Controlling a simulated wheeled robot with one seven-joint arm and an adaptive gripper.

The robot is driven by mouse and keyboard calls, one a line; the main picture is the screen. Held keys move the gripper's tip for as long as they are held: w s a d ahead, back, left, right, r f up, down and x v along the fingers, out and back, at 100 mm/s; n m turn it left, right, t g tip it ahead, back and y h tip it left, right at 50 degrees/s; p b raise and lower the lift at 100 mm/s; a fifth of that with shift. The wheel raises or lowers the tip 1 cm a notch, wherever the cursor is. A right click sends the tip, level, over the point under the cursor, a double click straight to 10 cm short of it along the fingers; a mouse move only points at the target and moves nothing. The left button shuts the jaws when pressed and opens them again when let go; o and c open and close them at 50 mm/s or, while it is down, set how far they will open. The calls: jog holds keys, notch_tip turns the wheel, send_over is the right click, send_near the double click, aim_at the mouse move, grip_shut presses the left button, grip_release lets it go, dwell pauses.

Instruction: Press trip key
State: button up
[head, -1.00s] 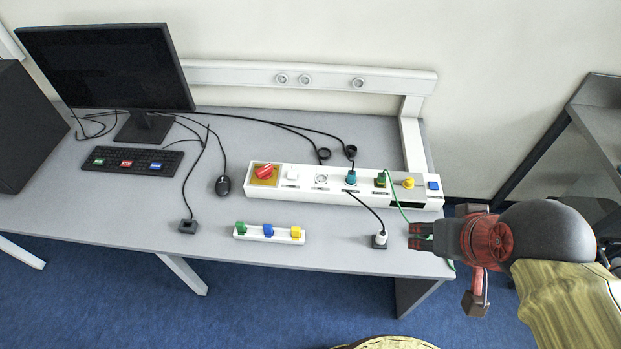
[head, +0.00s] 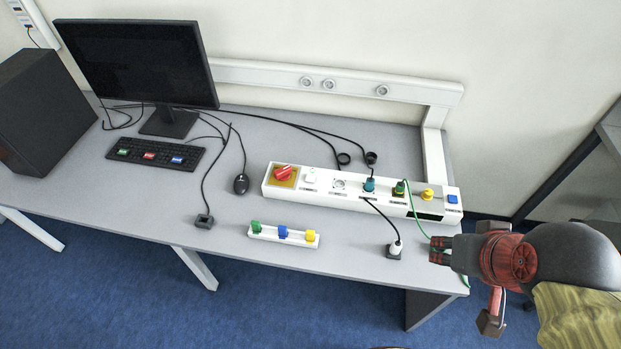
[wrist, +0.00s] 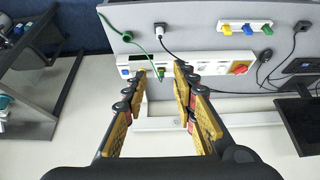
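A black keyboard (head: 156,153) lies at the left of the table in front of the monitor. It carries three coloured keys: a green key (head: 123,152), a red key (head: 149,156) and a blue key (head: 177,160). Their lettering is too small to read. My gripper (head: 436,250) is at the table's right end, far to the right of the keyboard. In the wrist view my gripper (wrist: 160,70) has its two fingers apart with nothing between them.
A white panel (head: 330,198) with a red knob, plugs and a blue button stands on the table. A small rack (head: 265,236) holds green, blue and yellow connectors. A monitor (head: 135,62), mouse (head: 241,184) and black box (head: 40,110) are leftward. Cables cross the table.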

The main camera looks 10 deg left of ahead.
jog(key=c, duration=0.6)
grip_shut()
dwell(0.8)
